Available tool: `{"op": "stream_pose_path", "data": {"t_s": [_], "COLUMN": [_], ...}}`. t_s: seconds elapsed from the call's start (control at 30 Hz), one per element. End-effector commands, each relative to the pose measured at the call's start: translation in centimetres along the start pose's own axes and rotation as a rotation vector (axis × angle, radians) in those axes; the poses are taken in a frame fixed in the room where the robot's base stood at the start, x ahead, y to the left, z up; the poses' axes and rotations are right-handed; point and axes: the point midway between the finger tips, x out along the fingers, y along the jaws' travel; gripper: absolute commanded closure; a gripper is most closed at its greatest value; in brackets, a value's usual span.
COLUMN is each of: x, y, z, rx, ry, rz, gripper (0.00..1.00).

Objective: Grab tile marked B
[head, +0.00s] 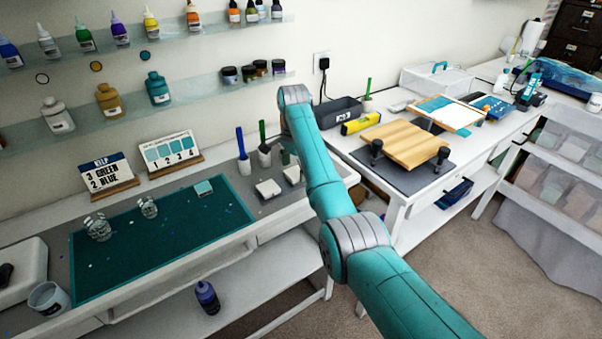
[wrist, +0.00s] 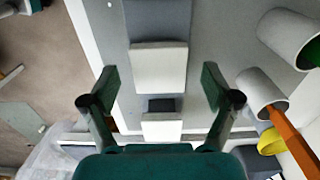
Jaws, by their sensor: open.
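Two white-topped blocks stand on the grey worktop, a nearer-left one (head: 268,188) and a farther-right one (head: 291,174). In the wrist view a larger white block (wrist: 158,68) and a smaller-looking one (wrist: 161,127) lie in line between my fingers. No letter is legible on either, so I cannot tell which is tile B. A teal tile (head: 203,188) lies on the green mat; no mark on it is readable. My gripper (wrist: 157,85) is open and empty, with the blocks below it. In the head view my arm mostly hides the gripper.
White cups holding tools stand right of the blocks in the wrist view (wrist: 288,38). Clear cups (head: 148,207) stand on the green mat (head: 150,255). Two sign cards (head: 108,173) stand behind it. A second table at right holds a wooden board (head: 405,143).

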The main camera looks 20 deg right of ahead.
Motion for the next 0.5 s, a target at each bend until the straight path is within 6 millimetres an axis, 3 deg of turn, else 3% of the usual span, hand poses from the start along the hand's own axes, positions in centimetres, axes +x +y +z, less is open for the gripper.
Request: {"op": "stream_pose_path", "data": {"t_s": [0.23,0.4,0.5], "x": [0.26,0.24,0.25], "y": [0.0,0.0,0.01], "z": [0.08,0.07,0.07], "rx": [0.001,0.001,0.001], "ry": [0.0,0.0,0.0], "rz": [0.0,0.0,0.0], "gripper": [0.15,0.57,0.78]}}
